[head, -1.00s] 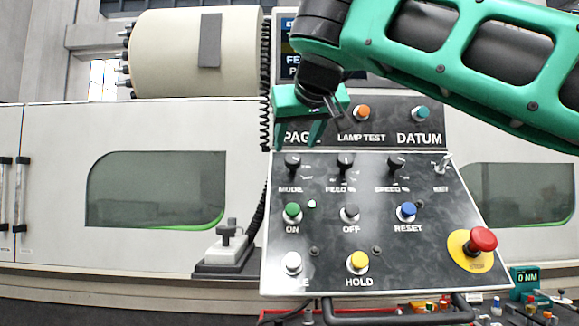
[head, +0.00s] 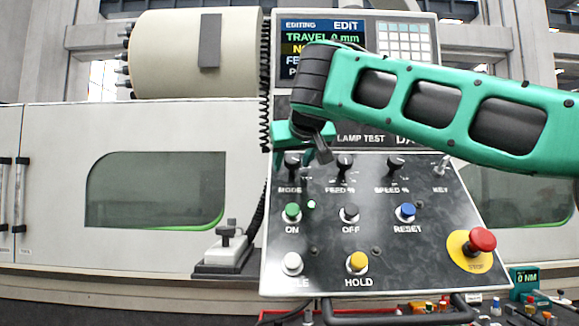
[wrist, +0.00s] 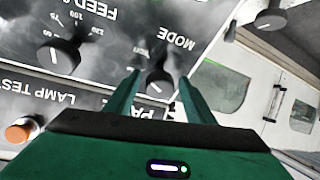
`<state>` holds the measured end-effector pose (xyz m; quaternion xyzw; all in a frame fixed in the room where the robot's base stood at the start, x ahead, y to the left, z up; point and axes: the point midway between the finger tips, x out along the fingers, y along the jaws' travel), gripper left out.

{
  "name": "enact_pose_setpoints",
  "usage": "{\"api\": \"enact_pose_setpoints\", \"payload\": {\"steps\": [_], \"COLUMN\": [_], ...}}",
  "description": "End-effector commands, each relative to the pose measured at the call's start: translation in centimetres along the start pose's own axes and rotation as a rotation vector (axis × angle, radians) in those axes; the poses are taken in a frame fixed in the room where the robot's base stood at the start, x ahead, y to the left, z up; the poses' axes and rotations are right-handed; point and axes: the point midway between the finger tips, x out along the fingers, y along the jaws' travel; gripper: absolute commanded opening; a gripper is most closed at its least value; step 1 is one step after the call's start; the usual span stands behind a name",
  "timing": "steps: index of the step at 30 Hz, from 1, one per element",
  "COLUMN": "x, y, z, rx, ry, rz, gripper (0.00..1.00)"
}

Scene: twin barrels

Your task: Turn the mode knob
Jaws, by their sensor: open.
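The mode knob (head: 292,163) is a black rotary knob at the upper left of the sloping panel, above the word MODE. It also shows in the wrist view (wrist: 158,86), where the panel lettering is upside down. My gripper (head: 296,148) is at this knob, partly hidden by my own wrist in the head view. In the wrist view its two green fingers (wrist: 160,78) are apart, one on each side of the knob. I cannot tell whether either finger touches it.
The feed knob (head: 345,163) stands just right of the mode knob, and the speed knob (head: 396,163) beyond it. A red stop button (head: 482,239) is at lower right. A coiled cable (head: 265,90) hangs at left.

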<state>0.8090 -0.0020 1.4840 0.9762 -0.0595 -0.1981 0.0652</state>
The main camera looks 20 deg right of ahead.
Motion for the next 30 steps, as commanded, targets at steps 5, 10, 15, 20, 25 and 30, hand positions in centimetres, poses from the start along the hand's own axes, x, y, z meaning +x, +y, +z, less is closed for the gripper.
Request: {"api": "enact_pose_setpoints", "payload": {"steps": [5,10,15,20,25,30], "x": [-0.01,-0.02,-0.01,-0.01,-0.03,0.0], "y": [-0.01,-0.04,0.0,-0.01,-0.04,0.03], "z": [0.0,0.0,0.01,0.0,-0.02,0.0], "rx": [0.0,-0.003,-0.028,-0.095,-0.216,-0.367], "ry": [0.0,0.0,-0.003,-0.009,-0.02,-0.034], "rz": [0.0,-0.001,-0.008,-0.029,-0.068,-0.113], "gripper": [0.11,0.1,0.1,0.1,0.1,0.1]}}
